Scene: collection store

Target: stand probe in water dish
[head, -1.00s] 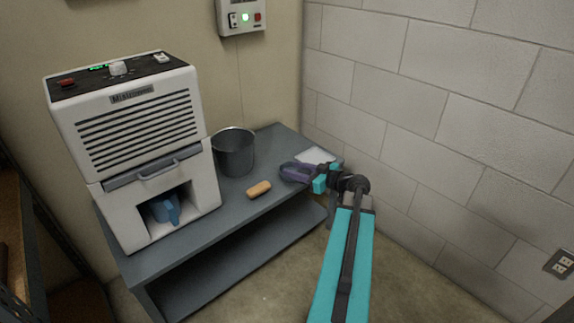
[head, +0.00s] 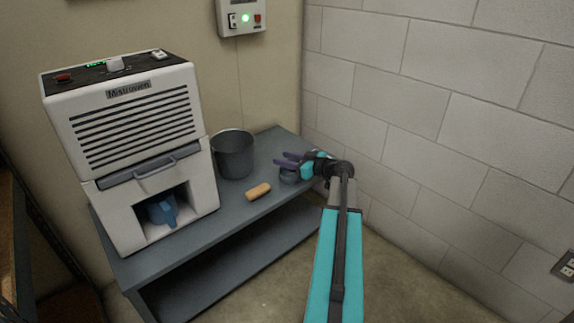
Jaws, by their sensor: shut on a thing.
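My gripper (head: 283,160), with purple fingers on a turquoise wrist, is over the right part of the grey bench top. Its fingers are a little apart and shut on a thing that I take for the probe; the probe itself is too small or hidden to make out. Just below the fingers is a small dark round thing (head: 290,177), which looks like the water dish, partly covered by the gripper. I cannot tell whether the held thing touches it.
The grey bench (head: 222,203) also bears a tan block (head: 258,191), a dark grey bucket (head: 233,155) and a white machine (head: 140,120) with a blue jug (head: 161,209) in its recess. A wall box (head: 242,18) shows a green light. A block wall closes the right side.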

